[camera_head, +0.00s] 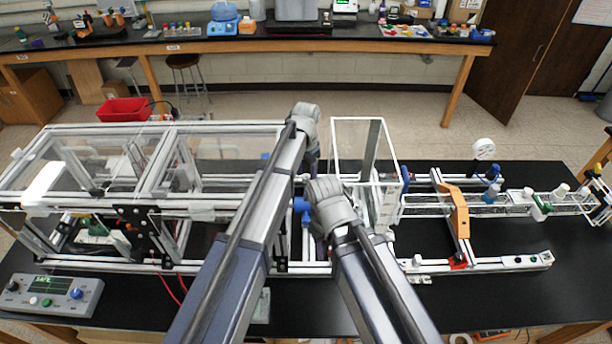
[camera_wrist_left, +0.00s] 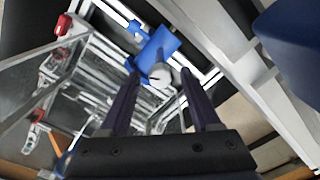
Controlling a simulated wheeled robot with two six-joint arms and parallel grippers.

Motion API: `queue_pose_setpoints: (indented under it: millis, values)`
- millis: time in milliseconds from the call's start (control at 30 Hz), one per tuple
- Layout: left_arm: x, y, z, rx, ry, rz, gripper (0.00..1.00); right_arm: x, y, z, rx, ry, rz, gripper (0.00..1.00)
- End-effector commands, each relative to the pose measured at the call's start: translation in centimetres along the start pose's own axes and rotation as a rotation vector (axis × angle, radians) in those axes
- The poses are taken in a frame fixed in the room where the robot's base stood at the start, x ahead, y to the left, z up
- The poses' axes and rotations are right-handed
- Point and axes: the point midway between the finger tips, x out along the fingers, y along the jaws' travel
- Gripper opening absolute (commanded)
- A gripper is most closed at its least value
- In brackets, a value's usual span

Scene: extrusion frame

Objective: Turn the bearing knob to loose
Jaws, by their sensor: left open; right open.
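I cannot tell for sure which part is the bearing knob. In the left wrist view, a blue plate-like part (camera_wrist_left: 157,50) and a white round knob-like piece (camera_wrist_left: 161,76) show at and beyond the tips of my open left gripper (camera_wrist_left: 158,80). I cannot tell whether the fingers touch it. In the head view, a blue part (camera_head: 301,205) sits at the frame's middle, between my two arms. My left gripper (camera_head: 312,160) reaches over the frame there, its fingers mostly hidden. My right gripper (camera_head: 318,225) is lower, close beside the blue part; its fingers are largely hidden by its wrist.
The extrusion frame (camera_head: 110,264) with clear panels spans the black table. A control box (camera_head: 52,294) with coloured knobs stands at front left. An orange bracket (camera_head: 459,210) and a rail (camera_head: 500,262) lie to the right. The table's front right is mostly clear.

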Motion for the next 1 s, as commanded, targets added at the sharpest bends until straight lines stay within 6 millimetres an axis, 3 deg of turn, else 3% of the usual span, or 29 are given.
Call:
queue_pose_setpoints:
  millis: [67, 600, 1000]
  values:
    - [-0.04, 0.00, 0.00, 0.000, 0.000, 0.000, 0.63, -0.04, 0.00, 0.00, 0.000, 0.000, 0.000, 0.50]
    - [-0.03, 0.00, 0.00, 0.000, 0.000, 0.000, 0.02, -0.03, 0.00, 0.01, 0.000, 0.000, 0.000, 0.50]
    - [-0.03, 0.00, 0.00, -0.012, 0.000, 0.000, 0.00, -0.03, 0.00, 0.01, 0.000, 0.000, 0.000, 0.50]
